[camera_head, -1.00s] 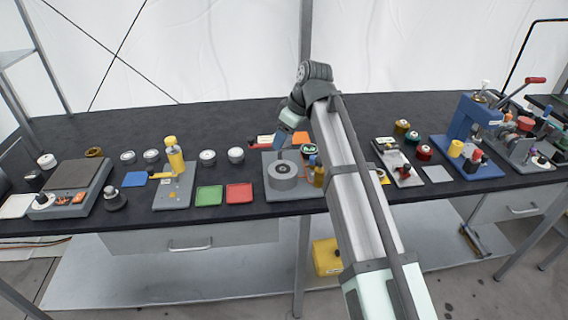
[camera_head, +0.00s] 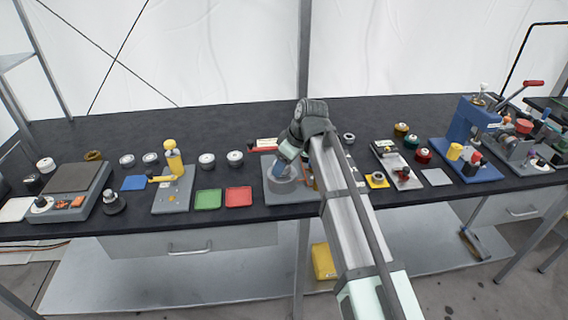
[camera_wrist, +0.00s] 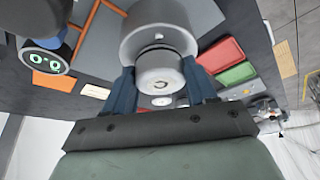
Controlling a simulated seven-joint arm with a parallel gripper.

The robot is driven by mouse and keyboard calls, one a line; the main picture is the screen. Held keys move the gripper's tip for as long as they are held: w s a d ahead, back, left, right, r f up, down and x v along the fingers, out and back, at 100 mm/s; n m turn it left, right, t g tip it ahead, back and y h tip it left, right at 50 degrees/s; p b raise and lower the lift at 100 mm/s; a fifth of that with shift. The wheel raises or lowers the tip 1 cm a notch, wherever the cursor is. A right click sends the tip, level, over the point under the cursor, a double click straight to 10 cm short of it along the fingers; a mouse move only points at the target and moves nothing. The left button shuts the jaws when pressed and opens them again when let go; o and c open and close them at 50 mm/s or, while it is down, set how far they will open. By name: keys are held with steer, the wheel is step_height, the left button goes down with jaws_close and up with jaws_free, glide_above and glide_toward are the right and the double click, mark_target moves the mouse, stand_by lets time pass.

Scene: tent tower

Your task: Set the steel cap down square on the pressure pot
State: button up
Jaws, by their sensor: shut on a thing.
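The pressure pot (camera_head: 286,189) is a short grey cylinder on a grey base plate (camera_head: 275,198) near the middle of the bench; my gripper (camera_head: 283,168) is directly over it and partly hides it. In the wrist view the pot (camera_wrist: 185,18) is a wide grey cylinder beyond the fingers. The steel cap (camera_wrist: 160,72), a small pale metal cylinder, sits between my two blue fingers, and my gripper (camera_wrist: 161,84) is shut on it. The cap overlaps the pot's mouth in that view. I cannot tell whether it touches the pot or sits square.
A red tray (camera_head: 239,196) and a green tray (camera_head: 208,199) lie left of the base plate. A plate with a yellow-topped post (camera_head: 172,196) stands further left. A blue press (camera_head: 470,127) stands to the right. The back of the bench is mostly clear.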

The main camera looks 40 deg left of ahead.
steer(key=o, duration=1.3)
steer(key=shift+f, duration=0.1)
steer(key=shift+c, duration=0.2)
steer(key=v, duration=1.2)
